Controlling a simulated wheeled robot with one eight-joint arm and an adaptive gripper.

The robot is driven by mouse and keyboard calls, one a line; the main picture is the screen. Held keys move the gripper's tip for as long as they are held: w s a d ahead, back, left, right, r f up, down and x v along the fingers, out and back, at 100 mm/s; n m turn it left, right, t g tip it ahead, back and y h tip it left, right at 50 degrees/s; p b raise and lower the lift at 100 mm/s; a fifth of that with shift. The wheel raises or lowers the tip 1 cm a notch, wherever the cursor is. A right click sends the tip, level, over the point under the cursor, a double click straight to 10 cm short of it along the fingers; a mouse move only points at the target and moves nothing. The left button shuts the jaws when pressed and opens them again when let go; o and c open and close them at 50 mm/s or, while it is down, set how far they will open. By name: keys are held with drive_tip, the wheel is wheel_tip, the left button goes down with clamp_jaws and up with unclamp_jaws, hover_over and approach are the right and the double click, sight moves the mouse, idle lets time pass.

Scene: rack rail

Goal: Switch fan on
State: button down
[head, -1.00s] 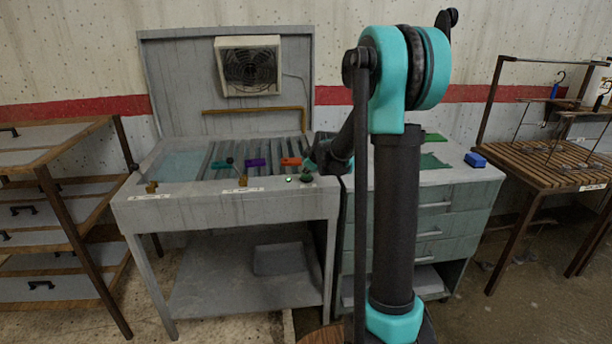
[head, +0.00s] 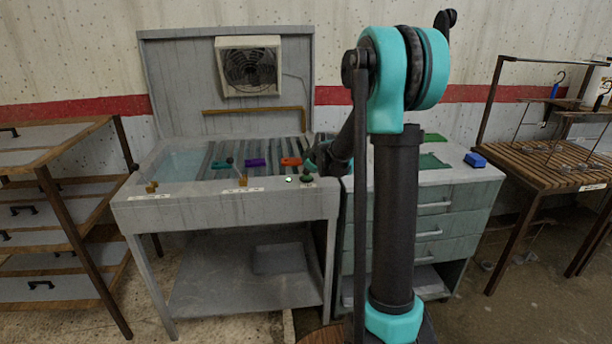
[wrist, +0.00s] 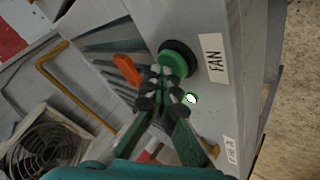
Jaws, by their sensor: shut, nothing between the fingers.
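The fan (head: 249,67) is a boxy cream unit on the back panel of the grey bench; it also shows in the wrist view (wrist: 45,148). A round green button (wrist: 172,60) with a dark collar sits beside the label "FAN" (wrist: 215,60) on the bench's front ledge. A small indicator lamp (wrist: 191,98) near it glows bright green-white; it also shows in the head view (head: 289,179). My gripper (wrist: 162,82) is shut and empty, its tips right by the button's edge. I cannot tell whether they touch it. My arm hides part of the bench's right end.
Purple (head: 256,162) and orange (head: 291,161) blocks lie on the slatted bed. A brown bent rail (head: 253,109) runs behind it. A blue block (head: 475,160) lies on the drawer cabinet at right. A slatted wooden table (head: 560,165) stands farther right.

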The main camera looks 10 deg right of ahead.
drive_tip(key=shift+s+f, duration=0.1)
drive_tip(key=shift+f, duration=0.15)
drive_tip(key=shift+r, duration=0.45)
idle(0.3)
drive_tip(key=shift+r, duration=2.95)
